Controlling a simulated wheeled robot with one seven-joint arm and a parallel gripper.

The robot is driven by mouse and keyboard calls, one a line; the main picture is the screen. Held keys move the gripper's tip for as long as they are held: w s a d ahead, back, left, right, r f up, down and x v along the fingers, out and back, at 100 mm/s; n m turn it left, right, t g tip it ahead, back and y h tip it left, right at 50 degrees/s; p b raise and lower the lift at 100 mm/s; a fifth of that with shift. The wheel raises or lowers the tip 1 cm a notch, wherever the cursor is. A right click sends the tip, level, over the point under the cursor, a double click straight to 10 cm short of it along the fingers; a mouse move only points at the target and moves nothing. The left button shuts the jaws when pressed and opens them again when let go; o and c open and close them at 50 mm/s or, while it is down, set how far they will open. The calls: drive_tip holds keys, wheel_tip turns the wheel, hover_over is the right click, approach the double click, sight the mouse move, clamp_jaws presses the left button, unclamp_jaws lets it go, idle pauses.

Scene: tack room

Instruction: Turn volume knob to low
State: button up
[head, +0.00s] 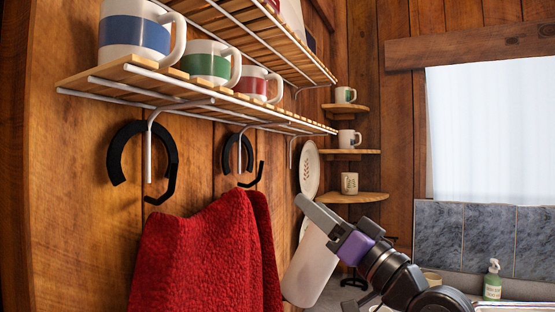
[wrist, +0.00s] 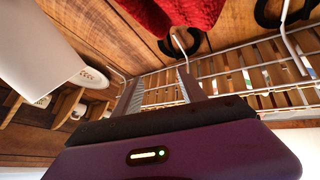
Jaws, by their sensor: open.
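No volume knob shows in either view. My gripper (head: 308,204) is raised at the lower middle of the head view, its fingers pointing up and left toward the wood wall below the wire shelf. In the wrist view my gripper (wrist: 158,78) has its two grey fingers spread apart with nothing between them. The wire shelf shows behind the fingers there.
A red towel (head: 205,255) hangs from black hooks (head: 144,160) on the left wall. A slatted wire shelf (head: 110,75) with several mugs is above. A white cylinder (head: 311,268) stands out beside my gripper. Corner shelves (head: 352,198) and a window (head: 490,130) are behind.

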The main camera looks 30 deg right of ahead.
drive_tip(key=s+a+r+n+g+y+p, duration=0.1)
drive_tip(key=s+a+r+n+y, duration=0.25)
drive_tip(key=r, duration=0.85)
drive_tip(key=s+a+r+n+g+y+p, duration=0.2)
drive_tip(key=s+r+n, duration=0.25)
drive_tip(key=r, duration=0.65)
drive_tip(key=s+a+r+n+g+y+p, duration=0.1)
drive_tip(key=s+a+r+n+y, duration=0.25)
drive_tip(key=r, duration=0.85)
drive_tip(key=shift+g, duration=0.4)
drive_tip(key=shift+d+r+p+x, duration=0.15)
drive_tip(key=shift+p+x, duration=0.65)
drive_tip(key=shift+x, duration=0.7)
drive_tip(key=shift+d+r+p+x, duration=0.1)
drive_tip(key=shift+p+x, duration=0.7)
drive_tip(key=shift+x, duration=0.65)
drive_tip(key=shift+c, duration=0.4)
clamp_jaws()
